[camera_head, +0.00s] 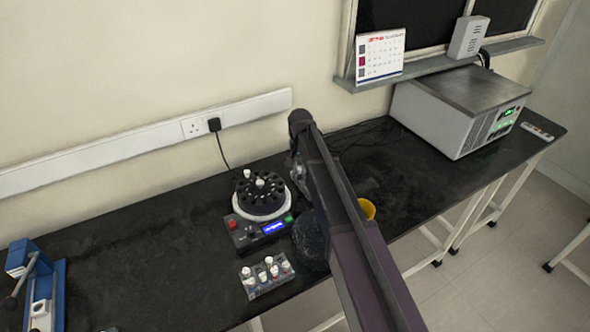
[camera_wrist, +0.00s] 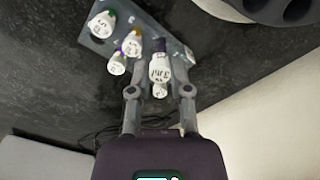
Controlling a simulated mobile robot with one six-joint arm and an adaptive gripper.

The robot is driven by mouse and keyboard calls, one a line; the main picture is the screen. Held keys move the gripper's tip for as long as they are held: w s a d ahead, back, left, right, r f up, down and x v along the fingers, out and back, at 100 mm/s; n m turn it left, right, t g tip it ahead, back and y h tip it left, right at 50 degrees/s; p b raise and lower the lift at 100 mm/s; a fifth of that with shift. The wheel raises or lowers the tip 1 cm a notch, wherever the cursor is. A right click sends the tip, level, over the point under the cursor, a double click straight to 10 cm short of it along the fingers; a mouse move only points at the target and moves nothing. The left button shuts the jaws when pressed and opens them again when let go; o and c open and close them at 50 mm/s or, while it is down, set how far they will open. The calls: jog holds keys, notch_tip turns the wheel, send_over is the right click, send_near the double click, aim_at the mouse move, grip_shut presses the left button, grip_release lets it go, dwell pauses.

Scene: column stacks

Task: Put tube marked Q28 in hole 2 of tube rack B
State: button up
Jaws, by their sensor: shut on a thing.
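My gripper (camera_wrist: 160,82) is shut on a white-capped tube (camera_wrist: 159,69), which stands between its fingers in the wrist view. Dark lettering shows on the cap, but I cannot read it as Q28. A grey rack (camera_wrist: 101,43) lies just beyond the fingers. It holds several white-capped tubes with coloured parts, among them one with green (camera_wrist: 102,25) and one with yellow (camera_wrist: 132,43). I cannot tell whether the held tube is in a hole or above the rack. In the head view my arm hides most of the gripper, and no rack letter is readable.
In the head view a centrifuge with a dark rotor (camera_head: 262,196) stands left of my arm. A small rack with several tubes (camera_head: 266,290) sits in front of it. A yellow container (camera_head: 367,208) is partly behind my arm. A grey instrument (camera_head: 455,110) stands at the right.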

jog(key=shift+w+d, duration=0.4)
jog(key=shift+w, duration=0.35)
jog(key=shift+w, duration=0.1)
dwell(0.5)
jog(key=shift+f+b, duration=1.6)
dwell(1.7)
jog(key=o, duration=0.8)
jog(key=shift+c, duration=0.2)
jog(key=o, duration=0.3)
jog(key=shift+r, duration=0.15)
